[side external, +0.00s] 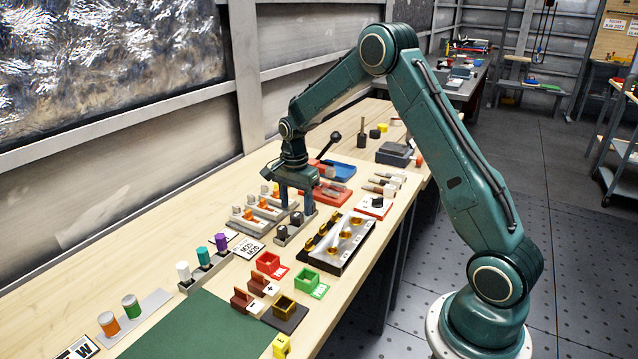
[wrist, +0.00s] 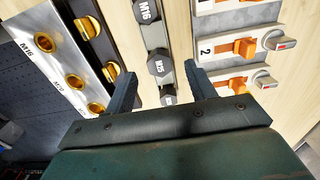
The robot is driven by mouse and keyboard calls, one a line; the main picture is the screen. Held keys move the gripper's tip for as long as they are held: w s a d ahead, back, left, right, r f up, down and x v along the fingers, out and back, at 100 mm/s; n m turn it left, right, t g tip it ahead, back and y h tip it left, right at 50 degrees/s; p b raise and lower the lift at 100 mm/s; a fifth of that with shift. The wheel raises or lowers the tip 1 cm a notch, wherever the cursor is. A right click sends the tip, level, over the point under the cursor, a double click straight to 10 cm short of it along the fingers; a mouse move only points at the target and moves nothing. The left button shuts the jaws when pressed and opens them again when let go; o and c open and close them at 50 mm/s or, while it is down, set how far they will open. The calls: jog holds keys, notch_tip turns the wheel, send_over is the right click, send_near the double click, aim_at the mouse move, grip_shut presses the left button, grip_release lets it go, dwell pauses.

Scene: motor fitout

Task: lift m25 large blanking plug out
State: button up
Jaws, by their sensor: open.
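The M25 blanking plug (wrist: 158,66) is a dark, faceted plug with a white M25 label, standing in a narrow grey rail (wrist: 172,31). My gripper (wrist: 160,68) is open, with one finger on each side of this plug in the wrist view. It is empty, and I cannot tell how far the fingertips are above the rail. In the side view my gripper (side external: 296,207) is over the rail's far part, and dark plugs (side external: 282,232) show at its near end. Another dark plug (wrist: 168,96) is partly hidden below.
A metal plate with brass fittings (wrist: 75,81) lies left of the rail in the wrist view. Grey units with orange switches (wrist: 245,47) stand close on the right. In the side view a red tray (side external: 327,193) and a blue tray (side external: 338,170) lie beyond my gripper.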

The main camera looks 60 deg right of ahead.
aim_at(297, 215)
jog(key=shift+f, duration=1.8)
jog(key=c, duration=1)
jog(key=shift+r, duration=0.2)
jog(key=shift+c, duration=0.2)
notch_tip(297, 215, up, 20)
jog(key=shift+f, duration=0.15)
